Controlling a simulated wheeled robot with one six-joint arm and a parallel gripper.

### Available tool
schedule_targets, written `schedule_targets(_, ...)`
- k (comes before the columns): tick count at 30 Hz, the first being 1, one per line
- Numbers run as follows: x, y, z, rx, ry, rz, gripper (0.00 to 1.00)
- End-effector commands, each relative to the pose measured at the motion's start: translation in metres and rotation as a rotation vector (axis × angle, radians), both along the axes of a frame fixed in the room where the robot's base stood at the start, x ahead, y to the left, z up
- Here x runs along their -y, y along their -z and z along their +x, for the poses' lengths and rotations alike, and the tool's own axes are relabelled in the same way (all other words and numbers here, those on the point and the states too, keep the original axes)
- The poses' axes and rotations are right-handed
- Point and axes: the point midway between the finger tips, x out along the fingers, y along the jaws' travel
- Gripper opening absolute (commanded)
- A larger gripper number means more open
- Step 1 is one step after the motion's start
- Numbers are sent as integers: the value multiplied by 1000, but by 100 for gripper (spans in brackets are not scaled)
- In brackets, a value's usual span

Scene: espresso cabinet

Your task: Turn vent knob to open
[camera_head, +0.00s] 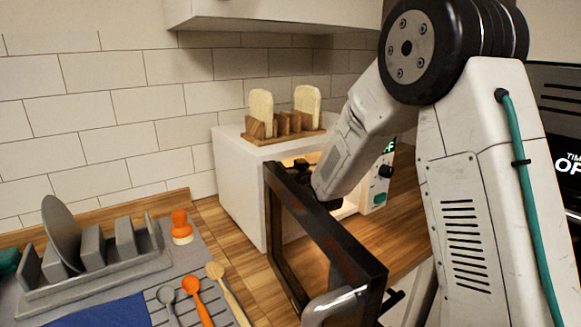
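A white oven (235,185) stands on the wooden counter with its dark-framed door (325,240) swung open toward me. Its control panel at the right has a dark round knob (385,171), a teal button (381,198) and a small lit green display (389,146). No label marks a vent knob, so I cannot tell whether this dark knob is it. My gripper (323,188) is at the oven's front, behind the top of the open door and left of the panel, apart from the knob. Its fingers are mostly hidden, and I cannot see whether it holds anything.
The door's metal handle (336,302) juts toward me. A wooden rack (285,126) with two bread slices stands on the oven. A cabinet (250,14) hangs above.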

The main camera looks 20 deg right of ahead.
Motion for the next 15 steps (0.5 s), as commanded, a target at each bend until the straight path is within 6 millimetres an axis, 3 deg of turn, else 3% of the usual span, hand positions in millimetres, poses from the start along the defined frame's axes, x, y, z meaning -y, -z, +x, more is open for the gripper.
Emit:
schedule_targets(1,0,0,0,0,0,0,31)
schedule_targets(3,0,0,0,0,0,0,12)
schedule_targets(4,0,0,0,0,0,0,9)
schedule_targets(15,0,-1,0,2,112,1,9)
